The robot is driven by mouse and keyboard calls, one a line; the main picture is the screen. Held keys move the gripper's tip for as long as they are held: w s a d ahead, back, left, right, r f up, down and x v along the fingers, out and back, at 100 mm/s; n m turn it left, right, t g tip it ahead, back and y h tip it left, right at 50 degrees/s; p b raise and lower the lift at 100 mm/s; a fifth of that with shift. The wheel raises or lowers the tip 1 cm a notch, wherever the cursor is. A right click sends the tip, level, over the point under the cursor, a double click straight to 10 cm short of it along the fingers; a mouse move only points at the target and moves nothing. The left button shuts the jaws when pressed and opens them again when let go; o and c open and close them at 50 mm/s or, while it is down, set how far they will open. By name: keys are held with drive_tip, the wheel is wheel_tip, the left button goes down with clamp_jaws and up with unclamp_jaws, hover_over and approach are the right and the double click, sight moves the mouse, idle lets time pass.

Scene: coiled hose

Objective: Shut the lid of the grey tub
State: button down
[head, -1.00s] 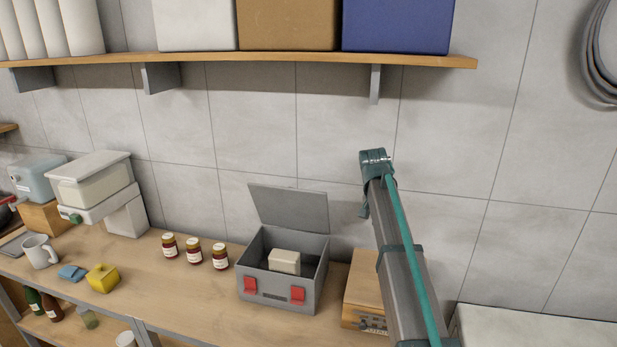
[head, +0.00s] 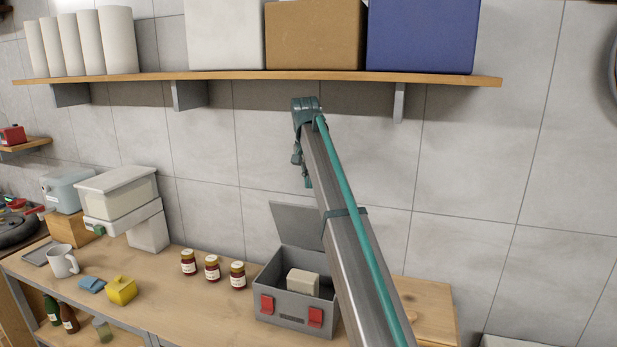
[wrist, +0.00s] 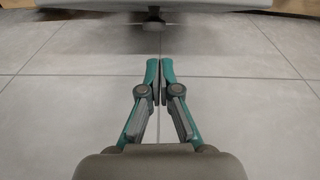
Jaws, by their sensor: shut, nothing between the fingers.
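The grey tub (head: 283,315) stands on the bench in the head view, with two red latches on its front. Its grey lid (head: 292,222) is open, raised at the back on the wall side. A pale block (head: 303,282) lies inside. My arm crosses in front of the tub's right side and hides part of the tub and lid. My gripper (head: 297,158) is above the tub and lid, apart from them, small in the head view. In the wrist view, my gripper's (wrist: 160,68) fingertips are together with nothing between them, before grey tiles.
A wooden shelf (head: 240,78) with boxes and white rolls runs above, close to my arm's top. Several jars (head: 212,268) stand left of the tub. A wooden box (head: 425,300) is to its right.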

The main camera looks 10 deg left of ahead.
wheel_tip(320, 180, down, 7)
drive_tip(key=w+p, duration=0.1)
drive_tip(key=p, duration=0.1)
drive_tip(key=shift+d, duration=0.15)
drive_tip(key=shift+s, duration=0.1)
